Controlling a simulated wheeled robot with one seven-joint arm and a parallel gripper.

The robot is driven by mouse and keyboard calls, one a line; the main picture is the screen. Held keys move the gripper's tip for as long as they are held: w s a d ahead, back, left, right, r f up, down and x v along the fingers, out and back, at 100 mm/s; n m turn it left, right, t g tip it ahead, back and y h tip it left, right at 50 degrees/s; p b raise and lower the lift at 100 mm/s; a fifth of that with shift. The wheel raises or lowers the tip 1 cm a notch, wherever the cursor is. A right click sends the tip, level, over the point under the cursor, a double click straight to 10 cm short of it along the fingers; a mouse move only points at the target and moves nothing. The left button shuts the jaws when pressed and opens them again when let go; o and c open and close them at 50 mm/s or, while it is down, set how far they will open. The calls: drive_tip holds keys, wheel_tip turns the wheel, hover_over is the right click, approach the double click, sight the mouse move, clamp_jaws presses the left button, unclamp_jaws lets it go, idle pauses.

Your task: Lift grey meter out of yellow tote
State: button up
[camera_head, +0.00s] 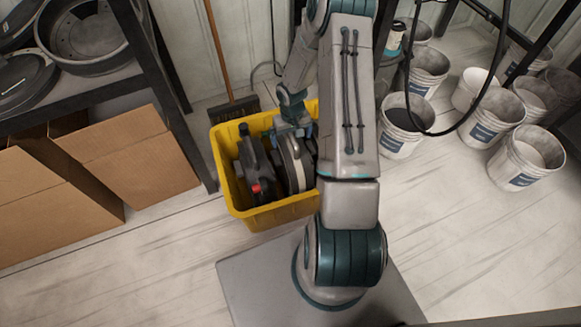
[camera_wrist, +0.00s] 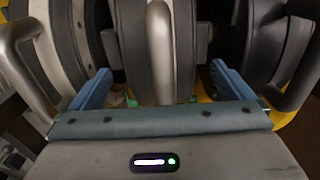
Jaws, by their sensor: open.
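The yellow tote (camera_head: 233,186) stands on the floor left of my arm in the head view. Inside, a grey, round-edged meter (camera_head: 293,167) stands upright beside a dark unit with a red knob (camera_head: 256,188). My gripper (camera_head: 292,128) is down at the tote, above the grey meter. In the wrist view my gripper (camera_wrist: 161,88) is open. Its blue fingers are on either side of a grey handle (camera_wrist: 160,45) on a dark round body. I cannot tell whether they touch it. My arm hides the tote's right part.
In the wrist view, further handled bodies crowd both sides, with a grey handle (camera_wrist: 22,62) at left and a dark one (camera_wrist: 298,62) at right. Cardboard boxes (camera_head: 130,158) and a shelf are left of the tote; several white buckets (camera_head: 403,125) are right. A broom (camera_head: 222,55) leans behind.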

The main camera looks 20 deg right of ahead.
drive_tip(key=shift+f, duration=0.6)
drive_tip(key=c, duration=1.8)
drive_tip(key=shift+w+r, duration=0.15)
drive_tip(key=shift+c, duration=1.4)
drive_tip(key=shift+r, duration=0.1)
wheel_tip(320, 180, up, 33)
drive_tip(key=p, duration=1.8)
